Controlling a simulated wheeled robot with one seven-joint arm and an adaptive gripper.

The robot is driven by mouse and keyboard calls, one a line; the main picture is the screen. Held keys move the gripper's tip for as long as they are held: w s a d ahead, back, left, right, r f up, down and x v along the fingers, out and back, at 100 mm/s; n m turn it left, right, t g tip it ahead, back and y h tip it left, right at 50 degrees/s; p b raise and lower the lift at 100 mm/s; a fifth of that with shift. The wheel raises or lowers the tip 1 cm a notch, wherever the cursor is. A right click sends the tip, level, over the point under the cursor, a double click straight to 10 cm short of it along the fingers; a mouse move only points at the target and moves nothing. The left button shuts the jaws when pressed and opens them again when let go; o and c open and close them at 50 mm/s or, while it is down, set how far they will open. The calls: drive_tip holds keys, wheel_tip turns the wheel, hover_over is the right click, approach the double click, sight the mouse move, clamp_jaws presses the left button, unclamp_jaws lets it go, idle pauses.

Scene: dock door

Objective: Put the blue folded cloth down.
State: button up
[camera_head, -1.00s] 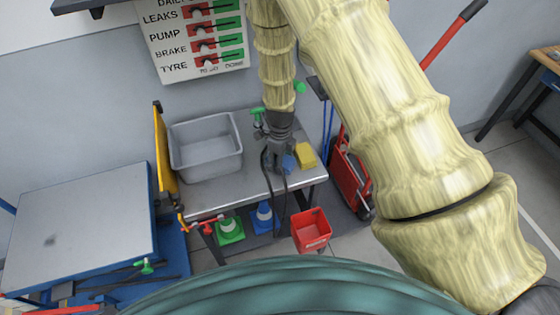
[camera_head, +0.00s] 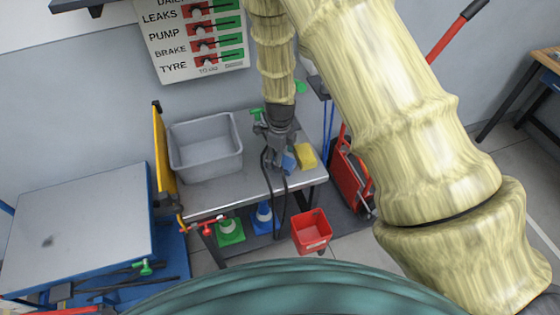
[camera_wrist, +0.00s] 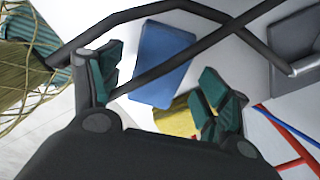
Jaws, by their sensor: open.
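The blue folded cloth (camera_head: 289,160) shows as a small patch on the steel bench (camera_head: 235,192), beside my gripper and left of a yellow block. In the wrist view the cloth (camera_wrist: 165,55) is a flat blue rectangle beyond and between my fingertips. Dark cables cross in front of it. My gripper (camera_wrist: 160,78) is open, with its teal finger pads spread apart and nothing clamped between them. In the head view my gripper (camera_head: 278,155) points down over the bench and hides part of the cloth. I cannot tell whether a finger touches the cloth.
The yellow block (camera_head: 306,157) lies close to the cloth. A grey bin (camera_head: 206,150) stands on the bench's left part. A red bucket (camera_head: 311,232) and cones are below. A red machine (camera_head: 352,170) stands right of the bench. The front strip of the bench is bare.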

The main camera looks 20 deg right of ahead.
wheel_tip(320, 180, up, 9)
drive_tip(key=b, duration=0.2)
drive_tip(key=shift+r, duration=0.2)
idle(0.7)
